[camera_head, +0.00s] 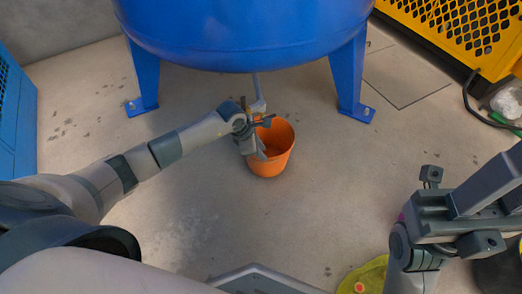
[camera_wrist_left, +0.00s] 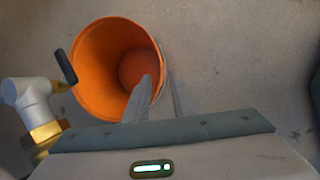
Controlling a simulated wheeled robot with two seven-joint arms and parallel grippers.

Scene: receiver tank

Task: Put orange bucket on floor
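The orange bucket (camera_head: 280,145) stands upright under the blue tank, in the middle of the head view. The left wrist view looks down into the open bucket (camera_wrist_left: 88,62). My left gripper (camera_head: 259,146) is at the bucket's rim. In the left wrist view, the grey fingers (camera_wrist_left: 157,90) reach the rim's near right side, one overlapping the bucket and one just outside it. Whether they pinch the wall is unclear. Whether the bucket's base touches the floor (camera_head: 200,215) is also unclear. My right gripper (camera_head: 440,210) is at the right, away from the bucket, its fingers hard to make out.
The blue tank (camera_head: 240,35) stands on legs (camera_head: 350,80) either side of the bucket. A valve with a brass fitting (camera_wrist_left: 42,132) and a dark handle is close to the bucket. A yellow grille unit (camera_head: 470,35) is at the upper right. Floor in front of the bucket is clear.

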